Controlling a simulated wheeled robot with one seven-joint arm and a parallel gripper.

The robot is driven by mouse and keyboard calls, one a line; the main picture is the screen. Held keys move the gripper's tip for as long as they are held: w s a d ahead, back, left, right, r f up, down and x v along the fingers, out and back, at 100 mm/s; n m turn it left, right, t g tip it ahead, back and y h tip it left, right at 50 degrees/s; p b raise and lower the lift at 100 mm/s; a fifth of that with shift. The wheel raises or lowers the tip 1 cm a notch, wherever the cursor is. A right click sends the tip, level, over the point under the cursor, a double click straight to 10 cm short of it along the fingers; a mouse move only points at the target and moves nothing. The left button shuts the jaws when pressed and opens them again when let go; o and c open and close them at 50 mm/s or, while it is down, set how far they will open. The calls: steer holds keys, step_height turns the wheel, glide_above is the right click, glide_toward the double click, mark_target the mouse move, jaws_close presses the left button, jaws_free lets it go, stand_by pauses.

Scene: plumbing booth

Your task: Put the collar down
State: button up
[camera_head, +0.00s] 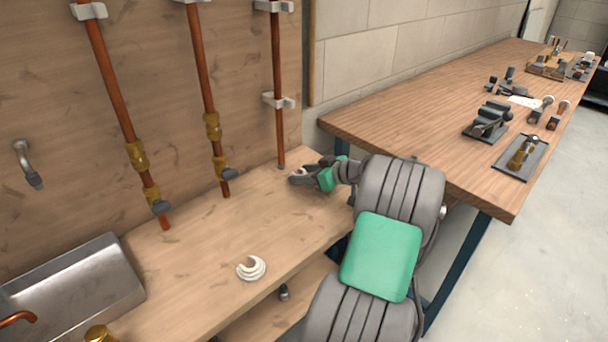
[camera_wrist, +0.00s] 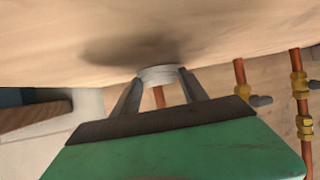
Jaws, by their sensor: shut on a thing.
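The collar (camera_wrist: 158,74) is a small pale grey ring, seen in the wrist view between the two fingertips. My gripper (camera_wrist: 157,84) is shut on it. In the head view my gripper (camera_head: 298,176) is low over the wooden bench (camera_head: 200,255), near its far right end and just right of the lower end of the rightmost copper pipe (camera_head: 278,120). The collar is mostly hidden there by the fingers. A dark shadow lies on the bench close to the collar. I cannot tell whether the collar touches the bench.
A white coil (camera_head: 251,268) lies on the bench. A metal sink (camera_head: 75,290) is at the left. More copper pipes with brass valves (camera_head: 213,127) run down the wall. A workbench (camera_head: 400,110) with tools stands at the right. Bench space around the coil is clear.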

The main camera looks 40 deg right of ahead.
steer(key=o, duration=1.5)
steer(key=shift+c, duration=0.2)
steer(key=shift+r, duration=0.1)
steer(key=v, duration=1.2)
steer(key=shift+p, duration=0.3)
